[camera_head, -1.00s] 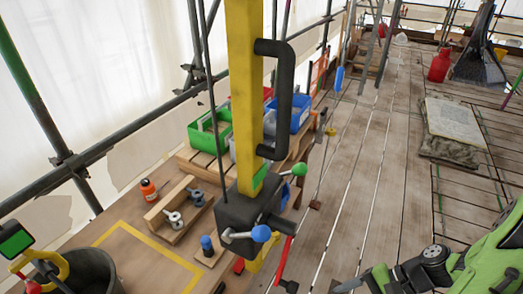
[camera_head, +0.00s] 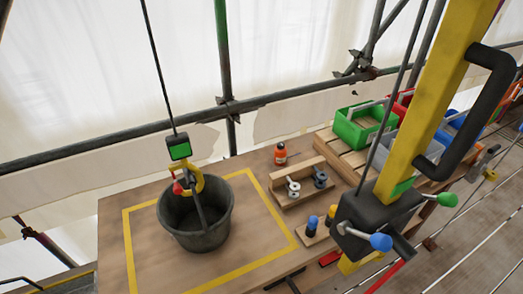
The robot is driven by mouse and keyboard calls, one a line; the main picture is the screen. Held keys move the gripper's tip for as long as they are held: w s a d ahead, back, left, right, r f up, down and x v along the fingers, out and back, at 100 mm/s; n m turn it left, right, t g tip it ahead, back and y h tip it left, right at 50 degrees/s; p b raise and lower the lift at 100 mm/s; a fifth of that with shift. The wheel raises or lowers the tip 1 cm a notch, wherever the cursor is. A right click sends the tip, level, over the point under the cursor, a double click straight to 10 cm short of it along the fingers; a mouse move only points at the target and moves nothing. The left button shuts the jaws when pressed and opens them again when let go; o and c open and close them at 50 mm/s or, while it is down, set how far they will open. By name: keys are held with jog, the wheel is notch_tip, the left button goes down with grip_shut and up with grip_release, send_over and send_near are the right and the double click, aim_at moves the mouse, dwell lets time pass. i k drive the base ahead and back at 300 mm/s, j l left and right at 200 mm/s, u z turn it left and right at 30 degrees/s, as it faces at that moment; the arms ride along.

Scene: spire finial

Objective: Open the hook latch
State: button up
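A yellow hook (camera_head: 198,184) hangs at the end of a dark cable, under a black block with a green face (camera_head: 179,147). A small red part (camera_head: 178,188) shows at the hook's left side; it may be the latch, but it is too small to tell whether it is open or shut. The hook is at the mouth of a dark bucket (camera_head: 196,236), whose handle rises to it. The bucket stands inside a yellow outline on the wooden bench. My gripper is not in view now.
A yellow post (camera_head: 428,98) with a black handle (camera_head: 477,112) and a dark lever box (camera_head: 367,222) stands at the right. An orange bottle (camera_head: 280,154), a wooden rack (camera_head: 302,184) and a green bin (camera_head: 364,126) are on the bench. Scaffold pipes run behind.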

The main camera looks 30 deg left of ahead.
aim_at(178, 188)
jog(key=u, duration=2.05)
